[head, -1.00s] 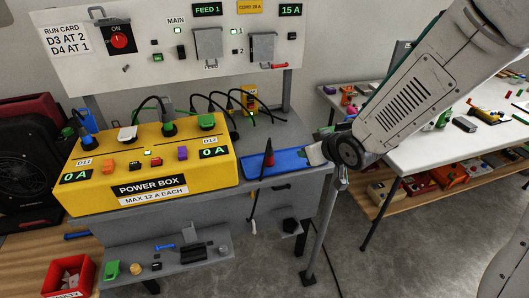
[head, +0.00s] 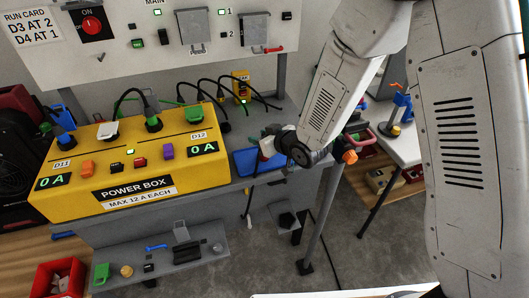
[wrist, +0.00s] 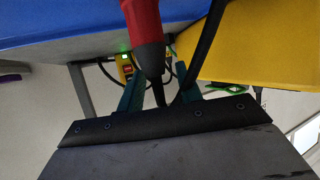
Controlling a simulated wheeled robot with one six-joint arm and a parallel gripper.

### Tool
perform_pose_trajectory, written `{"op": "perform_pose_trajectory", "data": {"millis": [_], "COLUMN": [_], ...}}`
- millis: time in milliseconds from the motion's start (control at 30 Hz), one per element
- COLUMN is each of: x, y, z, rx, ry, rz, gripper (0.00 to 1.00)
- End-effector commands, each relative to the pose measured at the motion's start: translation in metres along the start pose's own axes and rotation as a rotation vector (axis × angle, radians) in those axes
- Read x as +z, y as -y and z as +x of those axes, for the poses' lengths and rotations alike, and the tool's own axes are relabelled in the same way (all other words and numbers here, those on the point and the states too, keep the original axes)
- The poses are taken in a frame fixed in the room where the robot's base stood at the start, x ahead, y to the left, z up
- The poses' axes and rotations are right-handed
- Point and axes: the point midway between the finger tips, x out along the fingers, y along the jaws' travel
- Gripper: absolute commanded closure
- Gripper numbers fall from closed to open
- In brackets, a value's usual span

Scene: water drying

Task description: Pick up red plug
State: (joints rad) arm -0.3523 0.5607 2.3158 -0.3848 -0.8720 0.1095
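In the wrist view the red plug (wrist: 143,22) hangs down from the top edge, with a dark tapered boot (wrist: 151,58) and a dark cable below it. The two teal fingers of my gripper (wrist: 156,80) stand apart on either side of the boot. A gap shows on the right side, so contact on both sides is not seen. In the head view my gripper (head: 268,147) is low over the blue tray (head: 245,162) right of the yellow power box, and hides the plug.
The yellow power box (head: 130,185) with several plugs and cables stands close left of the gripper. A green-lit yellow unit (head: 241,86) and cables lie behind. A white side table (head: 405,148) stands at the right. The grey lower shelf (head: 205,262) is below.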

Motion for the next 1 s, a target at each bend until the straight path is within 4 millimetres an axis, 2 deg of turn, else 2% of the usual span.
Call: {"op": "perform_pose_trajectory", "data": {"millis": [267,400,767,1000], "x": [0.000,0.001,0.000,-0.011], "y": [-0.002,-0.003,-0.003,-0.002], "z": [0.004,0.004,0.003,-0.001], "rx": [0.002,0.004,0.004,0.003], "ry": [0.000,0.000,0.000,-0.003], "rz": [0.001,0.002,0.002,0.001], "gripper": [0.65,1.00,1.00,1.00]}}
